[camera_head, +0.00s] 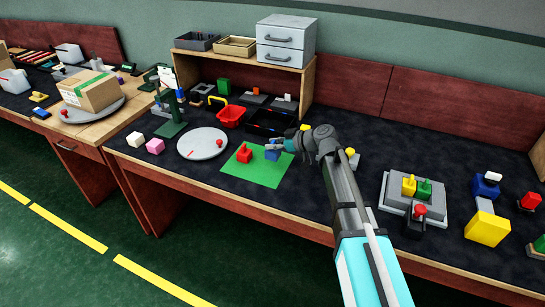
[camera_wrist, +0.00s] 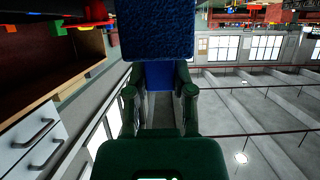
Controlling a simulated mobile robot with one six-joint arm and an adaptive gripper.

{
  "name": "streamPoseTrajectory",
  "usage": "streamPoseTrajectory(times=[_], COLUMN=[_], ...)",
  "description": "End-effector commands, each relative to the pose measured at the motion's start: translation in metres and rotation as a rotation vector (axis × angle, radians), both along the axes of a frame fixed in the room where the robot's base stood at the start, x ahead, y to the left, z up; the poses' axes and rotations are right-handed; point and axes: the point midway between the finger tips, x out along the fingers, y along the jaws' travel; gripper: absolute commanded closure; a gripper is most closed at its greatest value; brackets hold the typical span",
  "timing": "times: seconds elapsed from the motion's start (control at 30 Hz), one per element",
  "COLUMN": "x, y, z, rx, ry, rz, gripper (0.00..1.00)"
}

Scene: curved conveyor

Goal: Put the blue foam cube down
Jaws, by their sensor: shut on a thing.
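The blue foam cube (camera_head: 272,153) is at the tips of my gripper (camera_head: 278,146), over the upper right part of a green mat (camera_head: 262,177) on the dark bench top. I cannot tell whether the cube touches the mat. In the wrist view the cube (camera_wrist: 158,30) fills the upper middle, and the two fingers of my gripper (camera_wrist: 160,92) are closed on either side of blue material. A red object (camera_head: 244,153) stands on the mat, left of the cube and apart from it.
A round grey plate (camera_head: 203,143) lies left of the mat. A red basket (camera_head: 231,116) and dark trays are behind. A grey fixture (camera_head: 413,200) with yellow, green and red pieces stands to the right. The front part of the mat is clear.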

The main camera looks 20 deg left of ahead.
Motion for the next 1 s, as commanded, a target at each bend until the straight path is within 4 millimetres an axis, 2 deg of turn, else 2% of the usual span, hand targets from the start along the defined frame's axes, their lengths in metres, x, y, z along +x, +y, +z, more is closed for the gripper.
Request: streamPoseTrajectory(times=[0.53,0.7,1.0], x=[0.003,0.009,0.007], y=[0.004,0.009,0.008], z=[-0.006,-0.018,-0.041], rx=[0.000,0.000,0.000], ry=[0.000,0.000,0.000], rz=[0.001,0.002,0.002], gripper=[0.89,0.89,0.89])
